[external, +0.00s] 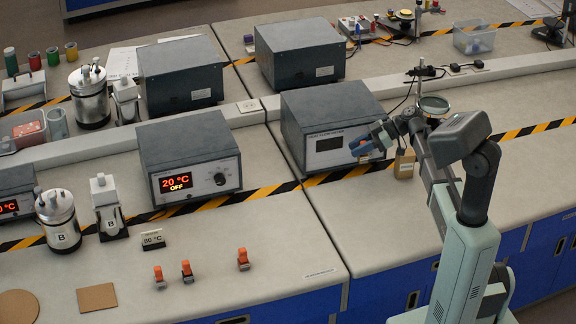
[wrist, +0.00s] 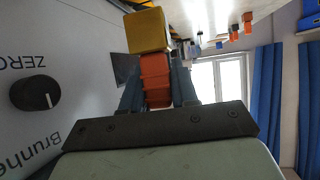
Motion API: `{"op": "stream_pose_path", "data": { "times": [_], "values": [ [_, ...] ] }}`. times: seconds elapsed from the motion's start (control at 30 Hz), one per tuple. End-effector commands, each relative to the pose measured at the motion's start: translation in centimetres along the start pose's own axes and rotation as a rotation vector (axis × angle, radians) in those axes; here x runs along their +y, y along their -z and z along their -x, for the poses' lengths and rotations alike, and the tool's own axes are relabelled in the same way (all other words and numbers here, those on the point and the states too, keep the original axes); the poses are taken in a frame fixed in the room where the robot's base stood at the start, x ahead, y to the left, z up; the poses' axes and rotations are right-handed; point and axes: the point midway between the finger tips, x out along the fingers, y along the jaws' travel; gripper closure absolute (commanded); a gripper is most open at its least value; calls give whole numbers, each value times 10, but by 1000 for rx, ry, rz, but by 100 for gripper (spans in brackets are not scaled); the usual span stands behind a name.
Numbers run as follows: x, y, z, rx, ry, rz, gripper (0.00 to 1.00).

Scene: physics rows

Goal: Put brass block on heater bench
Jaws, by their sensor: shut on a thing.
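The brass block (external: 404,165) is a small yellow cube hanging below my gripper (external: 402,148), in front of the right-hand grey instrument. In the wrist view the brass block (wrist: 147,30) is just beyond the fingertips. My gripper (wrist: 157,85) is shut on an orange piece (wrist: 156,75) that adjoins the block and looks like its handle. The block appears raised above the bench top. The left bench (external: 240,295), with a grey box (external: 187,155) reading "20 °C OFF", looks like the heater bench.
Right-hand instrument (external: 325,125) is close beside my gripper; its ZERO knob (wrist: 35,92) fills the wrist view's left side. Several orange-topped pieces, including one (external: 243,259), and a metal vessel marked B (external: 58,222) stand on the left bench.

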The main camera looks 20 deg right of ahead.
Motion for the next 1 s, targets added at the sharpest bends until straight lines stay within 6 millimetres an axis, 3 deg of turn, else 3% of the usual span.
{"op": "stream_pose_path", "data": {
  "times": [0.17, 0.47, 0.77, 1.0],
  "values": [
    [-8, 13, -24, 1, 34, 19, 100],
    [-42, 58, -104, 1, 155, 86, 100],
    [-93, 101, -181, 1, 282, 155, 100],
    [-145, 132, -238, 1, 383, 211, 100]
  ]
}}
